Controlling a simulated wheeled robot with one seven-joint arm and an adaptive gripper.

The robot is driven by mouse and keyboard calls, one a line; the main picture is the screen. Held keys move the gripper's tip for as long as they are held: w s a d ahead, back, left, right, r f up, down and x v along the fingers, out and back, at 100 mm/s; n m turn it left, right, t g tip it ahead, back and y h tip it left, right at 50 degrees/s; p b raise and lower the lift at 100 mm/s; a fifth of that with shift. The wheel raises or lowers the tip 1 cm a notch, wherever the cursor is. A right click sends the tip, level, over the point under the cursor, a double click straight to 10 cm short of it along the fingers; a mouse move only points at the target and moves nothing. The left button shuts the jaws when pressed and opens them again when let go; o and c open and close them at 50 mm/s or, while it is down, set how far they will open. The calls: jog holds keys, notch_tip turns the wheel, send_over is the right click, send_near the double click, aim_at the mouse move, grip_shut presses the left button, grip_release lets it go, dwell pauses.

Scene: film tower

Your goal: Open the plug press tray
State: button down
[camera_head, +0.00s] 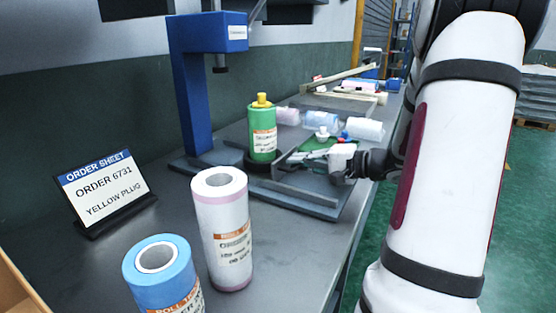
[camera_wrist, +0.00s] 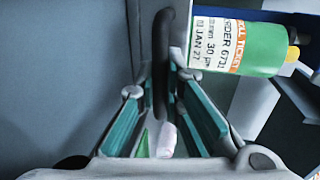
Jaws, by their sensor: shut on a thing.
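The blue plug press (camera_head: 190,90) stands at the back of the bench. Its low grey-blue tray (camera_head: 300,203) extends forward right from its foot. A green roll (camera_head: 263,133) with a yellow plug (camera_head: 262,100) on top stands upright in a dark ring there, to the right of the press head (camera_head: 220,68). My gripper (camera_head: 300,160) is at the tray's right part, its jaws shut on a dark bar, which looks like the tray handle (camera_wrist: 162,50). The green roll's label (camera_wrist: 225,45) shows beside the fingers in the wrist view; the gripper's contact is partly hidden in the head view.
A white roll (camera_head: 222,230) and a blue roll (camera_head: 158,275) stand at the front. An order sheet (camera_head: 102,188) reads order 6731, yellow plug. Several wrapped rolls (camera_head: 320,120) and a small green tray with plugs (camera_head: 318,142) lie behind my gripper.

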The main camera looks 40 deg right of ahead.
jog(key=v, duration=0.2)
jog(key=f+v, duration=0.1)
jog(key=v, duration=0.4)
jog(key=shift+s+f, duration=0.3)
jog(key=shift+d, duration=0.1)
jog(key=c, duration=1.7)
grip_release()
jog(key=v, duration=1.2)
